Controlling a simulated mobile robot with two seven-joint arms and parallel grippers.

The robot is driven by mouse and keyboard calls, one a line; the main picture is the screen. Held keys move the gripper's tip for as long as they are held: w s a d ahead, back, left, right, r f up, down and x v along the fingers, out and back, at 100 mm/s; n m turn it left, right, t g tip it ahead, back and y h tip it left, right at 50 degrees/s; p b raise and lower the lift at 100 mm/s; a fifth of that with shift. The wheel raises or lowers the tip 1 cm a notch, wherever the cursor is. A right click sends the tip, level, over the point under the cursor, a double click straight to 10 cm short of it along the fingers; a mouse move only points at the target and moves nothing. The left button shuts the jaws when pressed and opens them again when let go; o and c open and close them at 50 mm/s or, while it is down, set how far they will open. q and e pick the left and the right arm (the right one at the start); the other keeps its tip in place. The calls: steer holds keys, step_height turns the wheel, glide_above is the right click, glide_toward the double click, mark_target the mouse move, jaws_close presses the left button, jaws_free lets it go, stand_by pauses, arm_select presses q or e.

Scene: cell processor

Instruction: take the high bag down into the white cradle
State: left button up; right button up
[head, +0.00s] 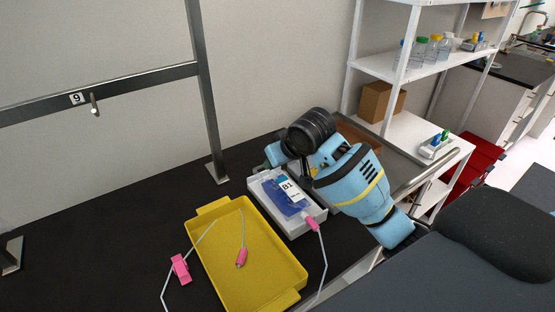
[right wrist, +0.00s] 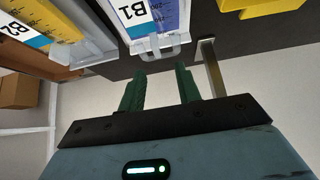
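The blue bag (head: 290,197) labelled B1 lies in the white cradle (head: 296,231) on the black bench. In the right wrist view the bag's label (right wrist: 138,12) is at the top, with its clear hanging loop (right wrist: 166,50) towards my fingers. My right gripper (right wrist: 160,72) is open, its two green fingers apart, just short of the loop with nothing between them. The hook (head: 95,104) by the number 9 on the metal rail is empty. My left gripper is not in view.
A yellow tray (head: 222,262) stands beside the cradle, with thin tubing and pink clamps (head: 180,268) at it. A metal post (head: 205,100) rises behind. A second bag (right wrist: 40,22), labelled B2, lies at left in the right wrist view. White shelves (head: 415,72) hold bottles.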

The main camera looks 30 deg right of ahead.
steer(key=v, duration=0.7)
steer(key=shift+s+r, duration=0.25)
steer(key=shift+r, duration=0.1)
steer(key=shift+f, duration=0.1)
